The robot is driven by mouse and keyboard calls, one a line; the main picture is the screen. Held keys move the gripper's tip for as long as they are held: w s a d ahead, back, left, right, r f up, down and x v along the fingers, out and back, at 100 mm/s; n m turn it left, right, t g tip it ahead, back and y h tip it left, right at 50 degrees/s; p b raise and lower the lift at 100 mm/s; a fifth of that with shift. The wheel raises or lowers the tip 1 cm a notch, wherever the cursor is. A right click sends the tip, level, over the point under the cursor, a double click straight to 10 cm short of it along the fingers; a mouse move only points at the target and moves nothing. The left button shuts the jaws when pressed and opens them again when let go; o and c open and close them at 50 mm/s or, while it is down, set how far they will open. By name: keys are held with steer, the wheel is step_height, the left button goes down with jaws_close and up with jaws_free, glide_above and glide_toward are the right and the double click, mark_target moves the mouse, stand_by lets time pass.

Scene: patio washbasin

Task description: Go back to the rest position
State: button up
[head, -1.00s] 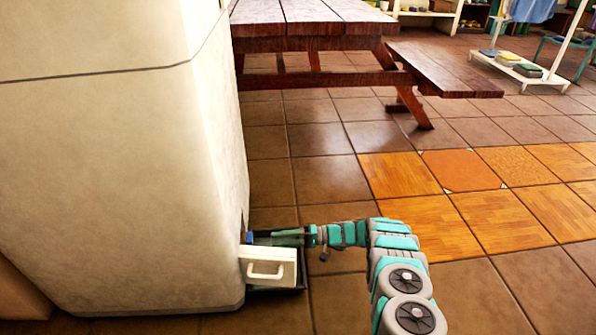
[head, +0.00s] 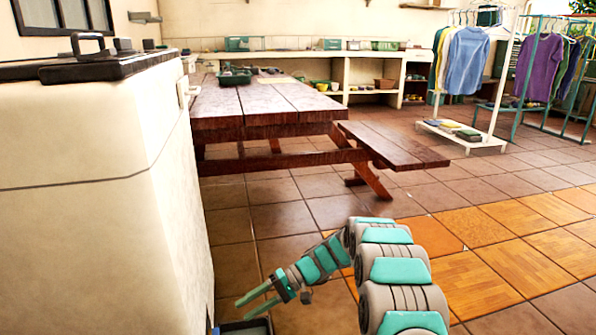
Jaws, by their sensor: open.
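My gripper (head: 254,299) shows at the bottom of the head view, at the end of my grey and teal arm. Its two teal fingers are spread apart and point left and down. Nothing is between them. The fingertips are just above and beside a dark-rimmed drawer or tray (head: 245,328) at the bottom edge, mostly cut off by the frame. I cannot tell whether they touch it.
A large cream block (head: 90,220) with a black lid (head: 100,66) fills the left. A wooden picnic table (head: 262,108) with a bench (head: 395,148) stands ahead. Clothes racks (head: 490,90) are at the back right. The tiled floor (head: 490,215) on the right is clear.

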steer(key=s+d+r+t+h+p, duration=0.1)
steer(key=s+d+r+h, duration=0.2)
steer(key=s+d+r, duration=0.35)
steer(key=s+d+r+h+p, duration=0.2)
steer(key=s+d+r+h, duration=0.15)
steer(key=s+r, duration=0.6)
steer(key=s+d+r+m+t+h+p, duration=0.1)
steer(key=s+d+r+h, duration=0.1)
steer(key=s+d, duration=0.6)
steer(key=s+d+r+m+t+h+p, duration=0.1)
steer(key=s+d+h, duration=0.3)
steer(key=s+d, duration=0.5)
steer(key=shift+s+d+r+m+t+p, duration=0.35)
steer(key=shift+s+r+t, duration=0.35)
steer(key=shift+s, duration=1.7)
steer(key=shift+a, duration=0.1)
